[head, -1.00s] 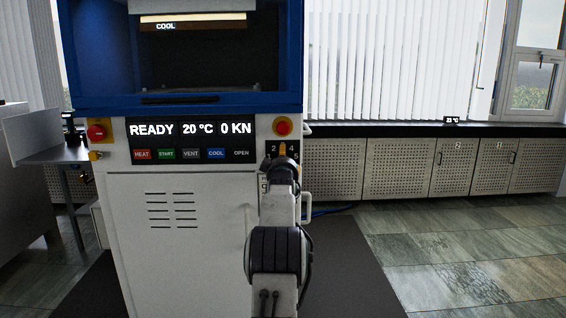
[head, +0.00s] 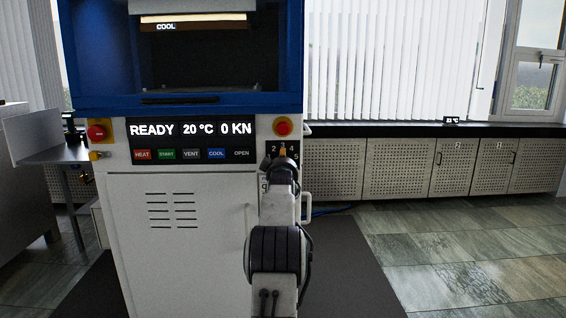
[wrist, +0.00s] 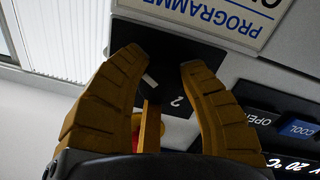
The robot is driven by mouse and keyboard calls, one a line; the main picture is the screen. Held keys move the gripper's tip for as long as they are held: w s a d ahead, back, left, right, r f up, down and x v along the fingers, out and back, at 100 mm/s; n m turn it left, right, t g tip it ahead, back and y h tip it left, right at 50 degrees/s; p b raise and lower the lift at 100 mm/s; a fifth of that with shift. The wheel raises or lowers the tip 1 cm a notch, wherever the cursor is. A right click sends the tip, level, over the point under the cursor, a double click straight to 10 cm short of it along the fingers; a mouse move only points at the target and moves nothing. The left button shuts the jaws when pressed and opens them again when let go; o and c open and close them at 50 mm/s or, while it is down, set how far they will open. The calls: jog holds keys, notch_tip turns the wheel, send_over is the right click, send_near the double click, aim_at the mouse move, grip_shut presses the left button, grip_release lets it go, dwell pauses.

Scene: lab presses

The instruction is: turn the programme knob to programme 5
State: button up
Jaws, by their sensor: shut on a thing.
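The programme dial plate (head: 271,149) is a dark square with white numerals on the right of the press front. The numeral 2 (wrist: 177,101) shows between the fingers, and the PROGRAMME label (wrist: 245,22) appears upside down.
The press display (head: 190,130) reads READY, 20 °C, 0 KN, above a button row (head: 191,154). A handle (head: 306,208) stands beside my arm. The floor at right is clear.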

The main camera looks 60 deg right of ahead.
jog(key=m+p, duration=0.1)
jog(key=m, duration=0.2)
jog(key=shift+r+m, duration=0.1)
jog(key=shift+m, duration=0.2)
jog(key=shift+m+y+p, duration=0.3)
jog(key=shift+m+p, duration=0.1)
jog(key=shift+m, duration=1.4)
jog(key=o, duration=1.2)
jog(key=shift+w, duration=0.1)
jog(key=shift+a, duration=0.1)
jog(key=shift+v, duration=5.9)
jog(key=shift+a, duration=0.1)
